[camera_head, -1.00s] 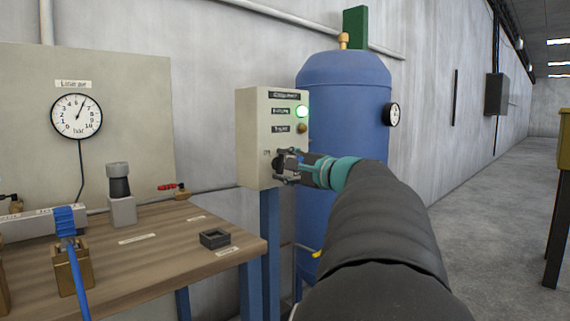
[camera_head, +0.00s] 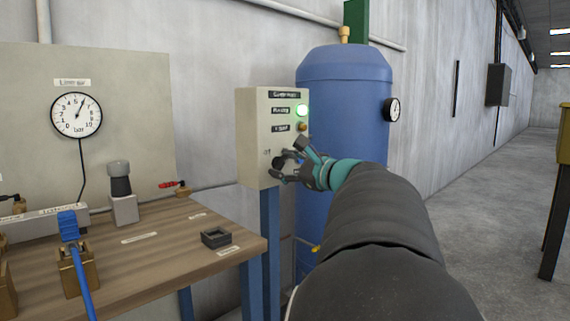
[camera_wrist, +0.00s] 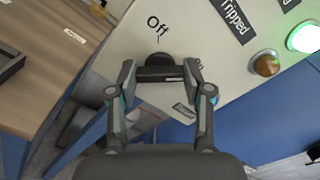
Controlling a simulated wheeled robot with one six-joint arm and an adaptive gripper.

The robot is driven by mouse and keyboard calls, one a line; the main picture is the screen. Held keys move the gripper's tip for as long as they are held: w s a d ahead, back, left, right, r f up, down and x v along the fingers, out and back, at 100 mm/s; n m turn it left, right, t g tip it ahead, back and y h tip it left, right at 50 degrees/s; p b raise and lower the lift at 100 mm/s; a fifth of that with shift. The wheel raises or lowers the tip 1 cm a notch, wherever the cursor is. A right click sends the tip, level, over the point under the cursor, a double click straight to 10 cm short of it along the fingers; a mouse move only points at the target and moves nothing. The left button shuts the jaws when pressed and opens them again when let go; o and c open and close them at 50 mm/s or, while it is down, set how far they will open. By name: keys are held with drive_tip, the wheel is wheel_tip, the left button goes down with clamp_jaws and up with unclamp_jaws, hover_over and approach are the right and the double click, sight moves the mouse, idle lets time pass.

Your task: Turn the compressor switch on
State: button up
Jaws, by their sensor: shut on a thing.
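The compressor control box (camera_head: 256,125) is a beige panel on a blue post. Its green lamp (camera_head: 301,110) is lit, and an amber lamp (camera_head: 302,127) below it looks unlit. The black rotary switch (camera_wrist: 158,60) sits low on the panel, just below the "Off" label in the wrist view. My gripper (camera_head: 283,169) is at the switch, and it also shows in the wrist view (camera_wrist: 160,72). Its two fingers are shut on the switch, one on each side. In the head view my gripper hides most of the switch.
A blue tank (camera_head: 343,110) with a gauge (camera_head: 391,110) stands behind the box. A wooden bench (camera_head: 150,258) at left holds a small black tray (camera_head: 216,237) and blocks. A round line-air gauge (camera_head: 76,115) is on the board.

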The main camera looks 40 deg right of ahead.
idle(0.3)
drive_tip(key=o, duration=1.2)
drive_tip(key=shift+c, duration=0.2)
drive_tip(key=shift+s, duration=0.1)
drive_tip(key=s+d, duration=0.1)
drive_tip(key=s, duration=1)
drive_tip(key=shift+s, duration=0.4)
